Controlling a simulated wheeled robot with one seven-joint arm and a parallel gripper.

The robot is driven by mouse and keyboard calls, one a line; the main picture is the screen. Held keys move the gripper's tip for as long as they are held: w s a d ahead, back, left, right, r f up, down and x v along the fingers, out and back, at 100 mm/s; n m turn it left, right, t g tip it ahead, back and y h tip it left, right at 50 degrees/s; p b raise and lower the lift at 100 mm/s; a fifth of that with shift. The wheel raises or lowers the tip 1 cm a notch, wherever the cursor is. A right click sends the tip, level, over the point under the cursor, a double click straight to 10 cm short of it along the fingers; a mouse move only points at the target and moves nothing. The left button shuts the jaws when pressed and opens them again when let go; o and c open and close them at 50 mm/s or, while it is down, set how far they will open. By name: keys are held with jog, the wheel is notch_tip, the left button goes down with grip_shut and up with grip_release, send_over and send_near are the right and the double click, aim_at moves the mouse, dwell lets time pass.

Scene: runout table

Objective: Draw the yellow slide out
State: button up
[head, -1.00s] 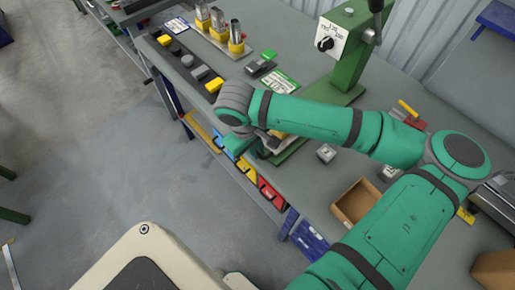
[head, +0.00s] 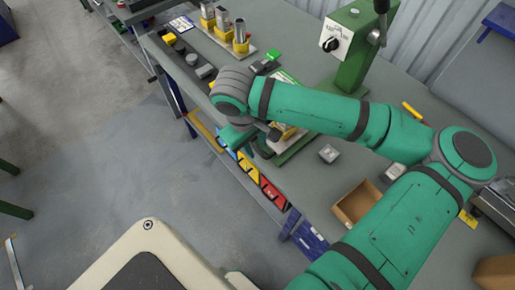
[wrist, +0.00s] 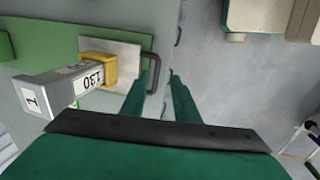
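In the wrist view a yellow block (wrist: 100,70) sits on a light grey plate (wrist: 122,52), with a grey bar marked 130 (wrist: 62,84) against it. I take this to be the yellow slide; it also shows partly behind my arm in the head view (head: 285,132). A dark bar handle (wrist: 156,72) stands at the plate's right edge. My gripper (wrist: 161,76) is open, its two fingers apart. The handle's bar shows between the fingertips, nearer the left one; I cannot tell whether it touches. The head view mostly hides the fingertips.
A green machine stand with a white switch box (head: 339,34) rises behind. An open wooden box (head: 356,203) and a small grey block (head: 328,153) lie right. Yellow-and-metal holders (head: 241,40) stand at the back left. Coloured bins (head: 271,193) line the front edge.

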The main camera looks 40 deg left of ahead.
notch_tip(320, 180, up, 7)
jog(key=s, duration=0.1)
jog(key=shift+s+f, duration=0.2)
jog(key=shift+a, duration=0.15)
dwell(0.4)
